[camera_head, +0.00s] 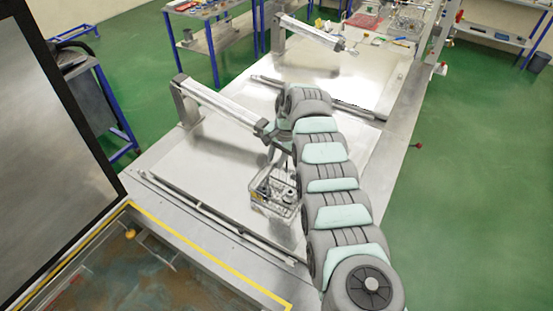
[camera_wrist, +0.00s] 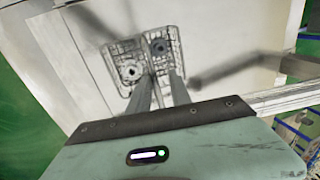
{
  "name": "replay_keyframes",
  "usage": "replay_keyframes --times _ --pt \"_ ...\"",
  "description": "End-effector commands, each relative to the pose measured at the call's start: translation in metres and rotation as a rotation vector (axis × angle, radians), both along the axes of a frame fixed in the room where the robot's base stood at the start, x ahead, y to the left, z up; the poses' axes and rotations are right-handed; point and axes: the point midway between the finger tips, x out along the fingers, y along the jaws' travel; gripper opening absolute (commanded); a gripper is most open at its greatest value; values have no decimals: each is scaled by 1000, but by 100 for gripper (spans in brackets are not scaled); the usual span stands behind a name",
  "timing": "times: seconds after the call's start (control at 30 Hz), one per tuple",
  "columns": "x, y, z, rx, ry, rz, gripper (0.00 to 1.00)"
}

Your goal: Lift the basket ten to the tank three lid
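A wire basket (camera_head: 275,192) with small round parts in it is at the front right of the near steel lid (camera_head: 190,165). I cannot tell whether it rests on the lid or hangs just above it. My gripper (camera_head: 284,158) is directly over the basket, pointing down. In the wrist view the basket (camera_wrist: 128,72) shows two mesh halves, each with a round dark-centred part. My two fingers (camera_wrist: 158,80) reach to the middle between the halves. Their tips overlap the basket's centre, so their grip on a handle is unclear. No tank number is readable.
A lid arm (camera_head: 215,103) crosses above the near lid, close to my gripper. A second lid arm (camera_head: 310,32) is further back. An open tank with a yellow edge (camera_head: 215,262) lies in front. More baskets (camera_head: 405,22) stand at the far end. Green floor is free on the right.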

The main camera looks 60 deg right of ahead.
Motion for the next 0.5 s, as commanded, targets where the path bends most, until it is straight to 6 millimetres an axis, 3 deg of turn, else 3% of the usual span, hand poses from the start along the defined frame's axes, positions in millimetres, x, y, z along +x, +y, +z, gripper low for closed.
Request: replay_keyframes --times 0.1,0.5 --pt "0 0 0 0 0 0 34" --pt "-1 0 4 3 1 1 34"
